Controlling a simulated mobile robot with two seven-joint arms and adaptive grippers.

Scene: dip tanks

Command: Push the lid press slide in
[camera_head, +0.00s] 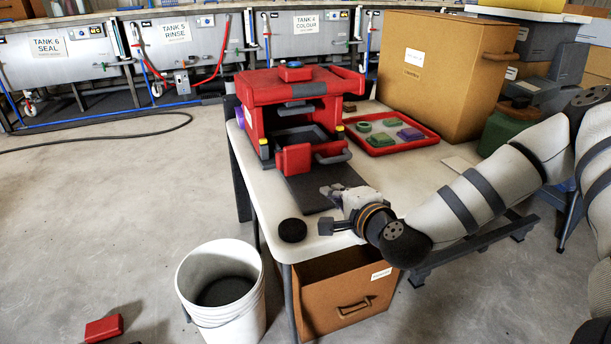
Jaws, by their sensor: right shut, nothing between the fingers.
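The red lid press (292,95) stands on the white table, with a blue knob on top and an open bay in its front. Its slide shows as a red front block (294,159) with a grey handle, sticking out of the bay toward the near side. A dark flat plate (305,192) lies below and in front of the block. My right gripper (328,190) is shut and empty, over the near right part of the dark plate. It is nearer to me than the red block and appears apart from it. My left gripper is out of view.
A red tray (425,143) with green and purple pieces lies right of the press, before a large cardboard box (440,75). A black round puck (292,230) sits near the table's front edge. A white bucket (222,295) stands on the floor.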

